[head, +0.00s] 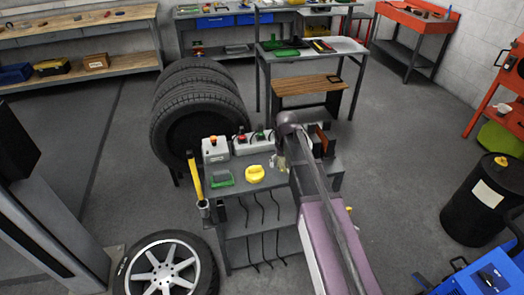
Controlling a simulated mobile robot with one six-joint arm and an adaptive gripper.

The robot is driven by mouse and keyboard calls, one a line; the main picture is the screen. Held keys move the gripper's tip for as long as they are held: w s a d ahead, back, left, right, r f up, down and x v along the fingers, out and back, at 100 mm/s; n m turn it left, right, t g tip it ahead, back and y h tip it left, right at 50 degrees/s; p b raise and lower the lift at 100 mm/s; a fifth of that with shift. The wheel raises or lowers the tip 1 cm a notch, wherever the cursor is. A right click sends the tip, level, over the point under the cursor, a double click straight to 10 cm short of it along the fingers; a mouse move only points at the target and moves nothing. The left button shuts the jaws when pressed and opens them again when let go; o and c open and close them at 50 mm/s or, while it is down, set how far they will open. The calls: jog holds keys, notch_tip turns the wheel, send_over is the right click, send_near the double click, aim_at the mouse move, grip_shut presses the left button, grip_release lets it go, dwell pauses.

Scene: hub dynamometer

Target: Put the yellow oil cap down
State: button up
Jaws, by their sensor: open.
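The yellow oil cap (256,174) rests on the grey top of a small workbench (235,188) in the middle of the head view. It is a small round yellow piece with an uneven outline. My gripper (278,163) is just to the right of the cap, at the end of my arm, and points down over the bench top. It is open, with nothing seen between its fingers. The fingers are small and partly blurred, so I cannot tell whether they touch the cap's right edge.
A green tray (221,178) lies left of the cap. Control boxes with buttons (216,149) stand along the bench's back edge. A yellow-handled tool (195,178) hangs at its left side. Stacked tyres (198,108) stand behind left, a wheel (165,266) in front, a black drum (482,205) right.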

jog(key=s+d+m, duration=0.1)
jog(key=s+d, duration=0.4)
jog(key=s, duration=0.3)
jog(key=s+d+m, duration=0.1)
jog(key=s+d, duration=0.5)
jog(key=s, duration=0.2)
jog(key=shift+s+d, duration=0.25)
jog(key=shift+s, duration=0.15)
